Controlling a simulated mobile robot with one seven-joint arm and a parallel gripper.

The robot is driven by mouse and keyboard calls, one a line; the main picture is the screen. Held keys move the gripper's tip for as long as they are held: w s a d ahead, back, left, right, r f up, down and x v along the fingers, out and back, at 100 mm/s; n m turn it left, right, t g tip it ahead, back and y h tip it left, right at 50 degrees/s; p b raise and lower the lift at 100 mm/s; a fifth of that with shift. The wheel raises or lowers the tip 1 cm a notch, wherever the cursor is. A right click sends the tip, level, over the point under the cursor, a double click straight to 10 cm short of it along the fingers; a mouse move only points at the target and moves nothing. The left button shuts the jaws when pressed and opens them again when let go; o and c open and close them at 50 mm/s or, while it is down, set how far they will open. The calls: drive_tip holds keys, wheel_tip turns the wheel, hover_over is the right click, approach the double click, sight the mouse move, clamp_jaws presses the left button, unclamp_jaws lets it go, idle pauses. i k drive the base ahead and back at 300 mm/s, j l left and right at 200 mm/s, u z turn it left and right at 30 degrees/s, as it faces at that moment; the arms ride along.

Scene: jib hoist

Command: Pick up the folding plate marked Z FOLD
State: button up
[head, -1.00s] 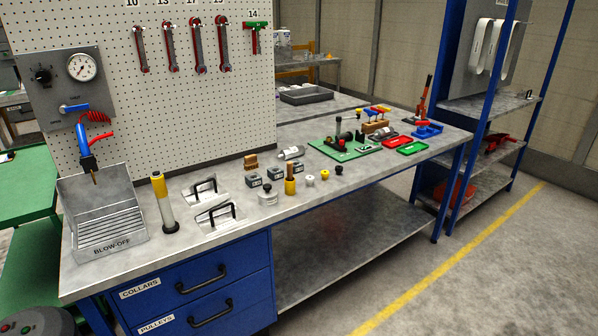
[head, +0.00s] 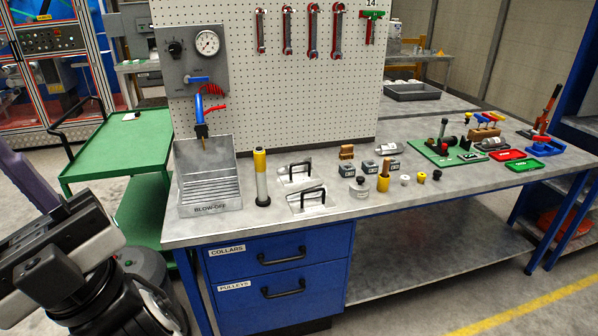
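Two flat silvery plates with black bar handles lie on the grey bench top: a rear plate (head: 284,184) and a front plate (head: 300,207). They lie close together, right of the yellow-and-black cylinder. Their markings are too small to read, so I cannot tell which one is marked Z FOLD. Dark and white parts of my arm, seemingly with my gripper (head: 48,262), show at the lower left. They are left of the bench and well apart from both plates. I cannot make out the fingertips or anything held.
A blow-off tray (head: 210,197) and the yellow-and-black cylinder (head: 262,178) stand left of the plates. Small blocks, knobs and a green mat (head: 440,158) lie to the right. The pegboard (head: 265,90) rises behind. The bench's front strip (head: 270,228) is clear.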

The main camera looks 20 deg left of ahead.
sight(300, 171)
drive_tip(key=i+l+u, duration=0.15)
drive_tip(key=i, duration=0.4)
drive_tip(key=i+l+u, duration=0.15)
drive_tip(key=i+l, duration=0.25)
drive_tip(key=i, duration=0.15)
drive_tip(key=i+l+u, duration=0.15)
drive_tip(key=i+l, duration=0.25)
drive_tip(key=i, duration=0.15)
